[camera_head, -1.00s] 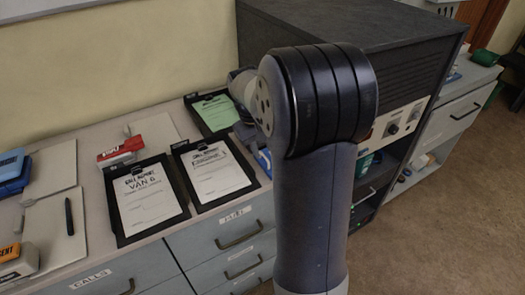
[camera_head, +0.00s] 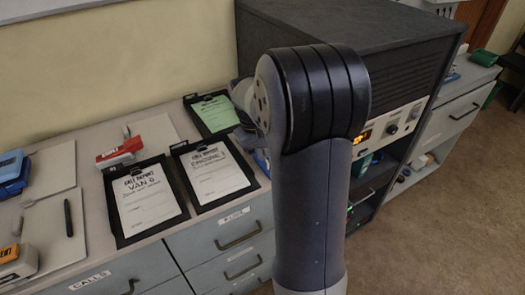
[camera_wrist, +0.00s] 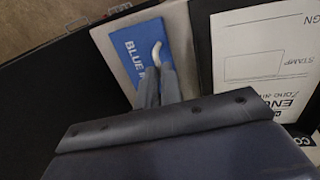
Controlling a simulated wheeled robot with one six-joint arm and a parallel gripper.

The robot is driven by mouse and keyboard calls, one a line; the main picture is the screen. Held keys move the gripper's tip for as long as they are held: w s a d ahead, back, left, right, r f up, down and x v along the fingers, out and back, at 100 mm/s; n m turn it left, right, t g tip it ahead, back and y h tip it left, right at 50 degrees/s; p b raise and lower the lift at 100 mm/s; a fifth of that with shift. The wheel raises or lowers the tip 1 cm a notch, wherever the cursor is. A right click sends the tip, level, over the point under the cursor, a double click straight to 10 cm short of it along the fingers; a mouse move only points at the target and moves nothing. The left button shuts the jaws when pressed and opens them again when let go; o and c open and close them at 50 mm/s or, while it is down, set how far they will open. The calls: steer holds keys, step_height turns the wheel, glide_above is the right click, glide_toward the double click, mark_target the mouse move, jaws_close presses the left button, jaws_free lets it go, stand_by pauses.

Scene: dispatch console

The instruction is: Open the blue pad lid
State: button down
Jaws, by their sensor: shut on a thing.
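The blue pad lid (camera_wrist: 137,58) shows in the wrist view as a pale panel with a blue face lettered "BLUE", the rest of the word covered. A white curved handle (camera_wrist: 156,50) stands up over the blue face. My gripper (camera_wrist: 158,78) is shut on this handle, its fingers hiding the handle's lower end and part of the lettering. In the head view only a small blue patch (camera_head: 262,160) shows beside my arm, and my arm hides the gripper. I cannot tell how far the lid is raised.
Clipboards with paper forms (camera_head: 150,200) lie just left of my arm, one also close beside the lid in the wrist view (camera_wrist: 262,62). A dark console cabinet (camera_head: 350,35) rises behind my arm.

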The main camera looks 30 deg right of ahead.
stand_by(0.4)
steer(key=shift+d+r+y+p, duration=0.2)
steer(key=shift+r+y+p, duration=0.15)
steer(key=shift+p, duration=0.35)
steer(key=d+r+y+p, duration=0.1)
steer(key=p, duration=0.2)
steer(key=shift+d+r+y, duration=0.1)
steer(key=shift+y, duration=0.25)
steer(key=shift+d+r+y+p, duration=0.25)
steer(key=shift+d+y+p, duration=0.35)
steer(key=shift+y+p, duration=0.25)
steer(key=shift+d+r+y+p, duration=0.2)
steer(key=shift+d+y+p, duration=0.4)
steer(key=shift+y, duration=0.35)
steer(key=c, duration=1.6)
jaws_free()
steer(key=b+v, duration=0.1)
steer(key=v, duration=0.9)
steer(key=shift+w+d+r, duration=0.1)
steer(key=shift+r, duration=0.25)
